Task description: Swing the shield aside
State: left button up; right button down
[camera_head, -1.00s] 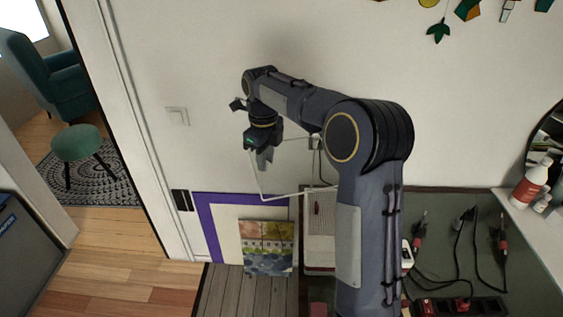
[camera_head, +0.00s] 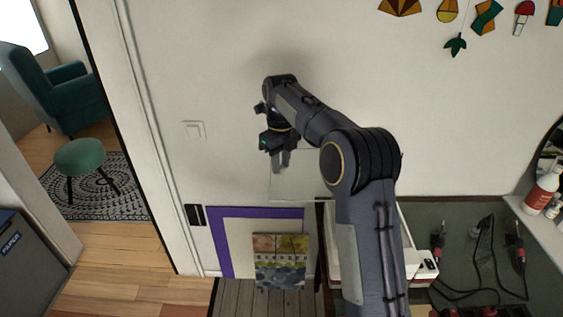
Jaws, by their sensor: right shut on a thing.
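The shield (camera_head: 297,188) is a clear, pale panel with thin light edges, hard to make out against the white wall. It stands behind my right arm, which hides its right part. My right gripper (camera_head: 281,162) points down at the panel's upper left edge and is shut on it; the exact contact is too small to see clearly. My left gripper is not in view.
A white device (camera_head: 425,264) stands on the grey-green bench (camera_head: 450,213), partly behind my arm. Cables and red-handled tools lie right of it. A purple-bordered board (camera_head: 220,240) and a colourful picture (camera_head: 279,262) are below the gripper. Open wall lies left of it.

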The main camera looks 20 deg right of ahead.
jog(key=c, duration=1.2)
grip_release()
notch_tip(320, 180, up, 8)
jog(key=shift+f, duration=0.1)
